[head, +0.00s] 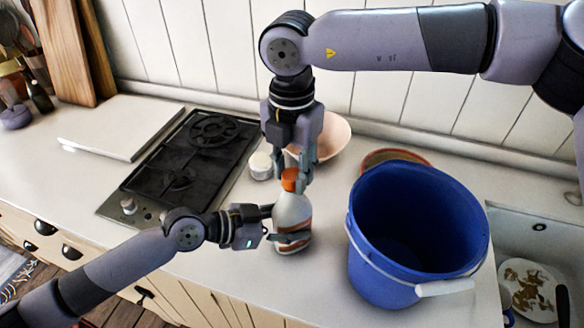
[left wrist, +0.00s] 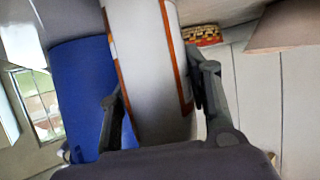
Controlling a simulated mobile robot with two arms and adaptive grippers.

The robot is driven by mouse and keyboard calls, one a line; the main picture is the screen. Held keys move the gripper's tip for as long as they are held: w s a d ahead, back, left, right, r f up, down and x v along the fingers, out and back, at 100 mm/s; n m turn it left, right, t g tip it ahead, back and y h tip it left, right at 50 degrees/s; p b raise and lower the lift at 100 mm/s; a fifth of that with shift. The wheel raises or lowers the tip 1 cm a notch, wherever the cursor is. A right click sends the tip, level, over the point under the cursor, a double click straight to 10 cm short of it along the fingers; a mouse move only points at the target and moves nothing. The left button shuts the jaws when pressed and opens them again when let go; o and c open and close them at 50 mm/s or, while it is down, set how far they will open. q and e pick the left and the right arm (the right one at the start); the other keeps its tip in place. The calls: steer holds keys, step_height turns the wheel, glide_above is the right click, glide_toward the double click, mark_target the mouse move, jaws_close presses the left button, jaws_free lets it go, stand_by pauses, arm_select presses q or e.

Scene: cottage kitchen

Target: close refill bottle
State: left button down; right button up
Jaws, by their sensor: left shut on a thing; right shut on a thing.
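The refill bottle (head: 291,213) is white with orange-brown label bands and stands upright on the counter. An orange cap (head: 290,178) sits at its top. My left gripper (head: 286,236) is shut around the lower body of the bottle from the left. The left wrist view shows the bottle (left wrist: 148,75) between its two fingers (left wrist: 160,110). My right gripper (head: 291,174) points down from above and is shut on the orange cap. The fingers hide part of the cap and the bottle's neck, so I cannot tell how the cap sits on the thread.
A blue bucket (head: 365,245) stands close to the right of the bottle. A pink bowl (head: 333,138) and a small white jar (head: 261,166) are behind it. A black gas hob (head: 185,160) lies to the left, and a sink (head: 535,245) to the far right.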

mark_target(292, 216)
steer(key=shift+f, duration=0.55)
steer(key=m, duration=0.5)
steer(key=shift+m, duration=0.4)
steer(key=m, duration=0.5)
steer(key=shift+s+a+m, duration=0.2)
steer(key=shift+s+m, duration=0.05)
steer(key=shift+m, duration=0.85)
steer(key=shift+o, duration=1.3)
steer(key=shift+s+a+f+m+g, duration=0.15)
steer(key=shift+s+f+m+g, duration=0.15)
steer(key=shift+s+m, duration=0.25)
steer(key=shift+o, duration=0.5)
steer(key=shift+a, duration=0.15)
steer(key=shift+o, duration=0.2)
steer(key=shift+s, duration=0.1)
